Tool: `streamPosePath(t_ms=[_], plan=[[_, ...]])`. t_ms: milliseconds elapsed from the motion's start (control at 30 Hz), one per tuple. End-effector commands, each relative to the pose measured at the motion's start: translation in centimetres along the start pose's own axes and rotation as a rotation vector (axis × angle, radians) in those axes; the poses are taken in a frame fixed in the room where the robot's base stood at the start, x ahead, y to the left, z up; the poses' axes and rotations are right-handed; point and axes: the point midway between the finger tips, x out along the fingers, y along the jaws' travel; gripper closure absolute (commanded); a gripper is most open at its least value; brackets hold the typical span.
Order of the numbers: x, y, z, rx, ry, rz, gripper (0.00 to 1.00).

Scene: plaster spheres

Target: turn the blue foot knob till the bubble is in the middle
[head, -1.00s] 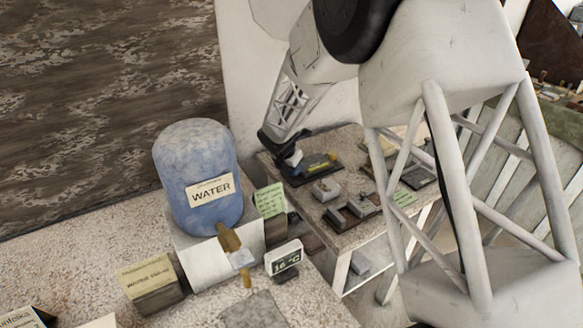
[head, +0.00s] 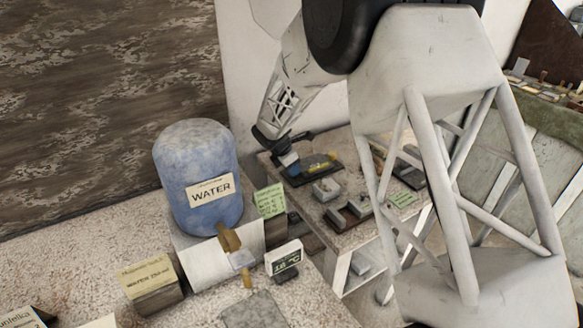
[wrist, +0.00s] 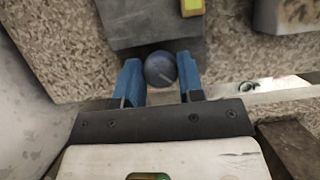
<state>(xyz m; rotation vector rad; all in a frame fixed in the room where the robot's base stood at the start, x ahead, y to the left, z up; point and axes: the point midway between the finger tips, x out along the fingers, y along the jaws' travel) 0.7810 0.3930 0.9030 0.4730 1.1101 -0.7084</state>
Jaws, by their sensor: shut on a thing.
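In the wrist view, the blue foot knob (wrist: 160,69) is a round, dark blue knob with a pale line across its top. It sits at the edge of a dark grey plate (wrist: 150,28). My gripper (wrist: 160,78) has blue fingers on both sides of the knob and is shut on it. A yellow level vial (wrist: 192,6) shows only in part at the top edge, and its bubble cannot be made out. In the head view, my gripper (head: 287,160) is at the left end of the dark plate with the yellow vial (head: 322,160); the knob is hidden there.
A blue water barrel (head: 198,175) stands on a block left of the small table (head: 325,218). A green note (head: 269,200) and a temperature display (head: 284,257) stand nearby.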

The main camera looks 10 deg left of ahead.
Motion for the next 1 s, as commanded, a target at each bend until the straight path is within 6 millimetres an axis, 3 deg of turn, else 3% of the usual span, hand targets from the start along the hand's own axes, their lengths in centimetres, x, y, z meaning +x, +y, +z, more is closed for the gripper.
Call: streamPosePath(t_ms=[400, 867, 900, 1000], plan=[[0.05, 0.07, -0.03, 0.203, 0.001, -0.084, 0.88], [0.03, 0.07, -0.03, 0.224, 0.001, -0.093, 0.88], [0.02, 0.08, -0.03, 0.224, 0.001, -0.093, 0.62], [0.02, 0.08, -0.03, 0.224, 0.001, -0.093, 0.55]])
